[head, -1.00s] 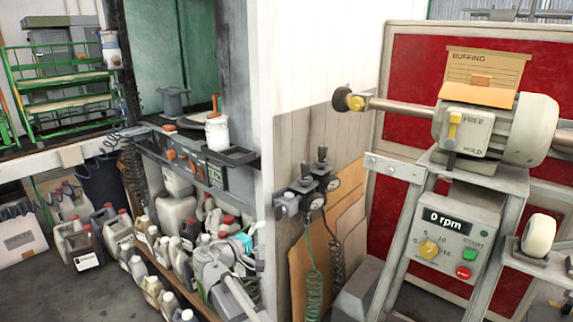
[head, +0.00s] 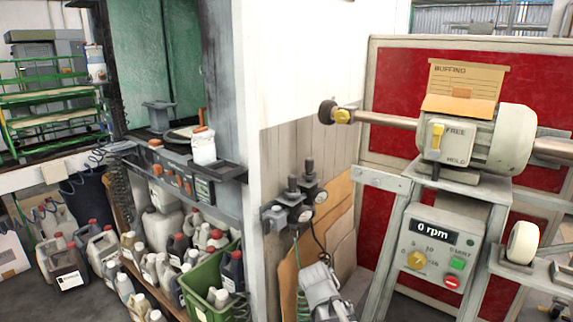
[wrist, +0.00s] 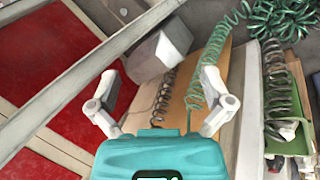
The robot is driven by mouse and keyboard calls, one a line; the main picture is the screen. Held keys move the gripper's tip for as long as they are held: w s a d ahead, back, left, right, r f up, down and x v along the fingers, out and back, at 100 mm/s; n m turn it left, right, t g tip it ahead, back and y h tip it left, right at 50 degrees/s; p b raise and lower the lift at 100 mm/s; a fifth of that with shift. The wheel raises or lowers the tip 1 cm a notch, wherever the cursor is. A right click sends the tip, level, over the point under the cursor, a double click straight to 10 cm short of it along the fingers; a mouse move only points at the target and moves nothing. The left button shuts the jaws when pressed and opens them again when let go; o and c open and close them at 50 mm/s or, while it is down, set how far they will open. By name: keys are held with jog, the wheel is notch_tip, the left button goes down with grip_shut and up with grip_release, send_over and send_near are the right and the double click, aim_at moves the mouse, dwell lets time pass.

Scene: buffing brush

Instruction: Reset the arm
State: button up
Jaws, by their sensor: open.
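My gripper (wrist: 160,100) is open and empty in the wrist view, its two grey fingers spread apart above its teal body. Floor, leaning brown boards (wrist: 203,85) and coiled hoses show beyond the fingers. In the head view a grey part of my arm rises at the bottom edge, right of the white wall corner and below the gauges; I cannot make out the fingers there. The buffing machine (head: 470,140) stands to the right of my arm and apart from it. A dark brush (head: 326,112) sits on the left end of its shaft.
The control box (head: 440,250) below the machine reads 0 rpm. Regulators with gauges (head: 293,207) stick out from the wall. A green crate (head: 203,285) and several jugs (head: 103,252) crowd the lower left. A red panel (head: 400,90) stands behind the machine.

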jog(key=s+d+f+m+g+y, duration=0.2)
jog(key=s+d+y, duration=0.1)
jog(key=s+y, duration=0.25)
notch_tip(320, 180, up, 29)
jog(key=p, duration=2.8)
jog(key=shift+s+a+h+p, duration=0.2)
jog(key=shift+s+h+p, duration=0.1)
jog(key=shift+h, duration=0.15)
